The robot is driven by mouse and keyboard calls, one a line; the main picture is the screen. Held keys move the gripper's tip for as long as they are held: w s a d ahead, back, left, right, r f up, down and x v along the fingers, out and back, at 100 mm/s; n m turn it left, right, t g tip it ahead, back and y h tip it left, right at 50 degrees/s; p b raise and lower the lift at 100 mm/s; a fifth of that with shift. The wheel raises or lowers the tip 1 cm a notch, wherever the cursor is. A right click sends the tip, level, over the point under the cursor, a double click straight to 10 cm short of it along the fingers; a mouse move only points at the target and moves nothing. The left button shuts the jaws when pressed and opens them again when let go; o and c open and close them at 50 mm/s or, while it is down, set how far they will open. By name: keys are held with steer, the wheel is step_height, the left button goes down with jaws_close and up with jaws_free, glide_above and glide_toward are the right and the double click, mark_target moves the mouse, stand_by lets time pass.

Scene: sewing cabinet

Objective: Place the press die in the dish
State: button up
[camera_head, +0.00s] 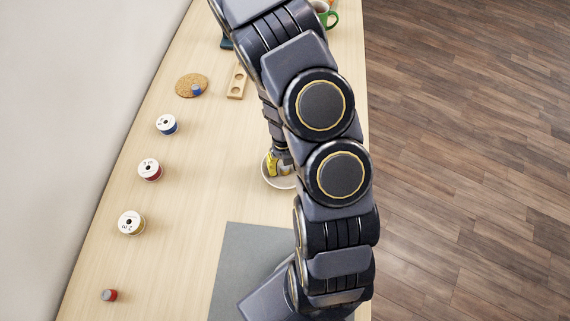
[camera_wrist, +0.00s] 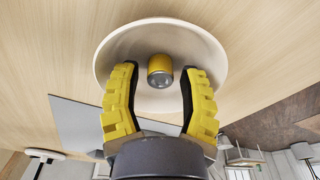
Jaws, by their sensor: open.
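A small yellow cylinder with a silvery end, apparently the press die (camera_wrist: 160,70), is inside the pale round dish (camera_wrist: 115,62). It seems to rest on the dish's floor. In the head view the dish (camera_head: 267,176) is partly hidden by my arm, and I cannot make out the die apart from the yellow fingers. My gripper (camera_wrist: 158,75) is open over the dish, its two yellow-padded fingers on either side of the die with gaps visible. My gripper also shows in the head view (camera_head: 276,163).
A blue-topped small cylinder (camera_head: 197,90) is on a cork mat (camera_head: 184,84). A wooden block with holes (camera_head: 237,83) lies beside it. Spools (camera_head: 150,169) line the left side, with a small red cylinder (camera_head: 109,295) near the front. A grey mat (camera_head: 240,262) lies in front; a green mug (camera_head: 331,18) stands at back.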

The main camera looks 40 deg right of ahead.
step_height(320, 180, up, 12)
steer(key=w, duration=0.1)
steer(key=shift+w+d, duration=0.25)
steer(key=shift+w, duration=0.05)
stand_by(0.6)
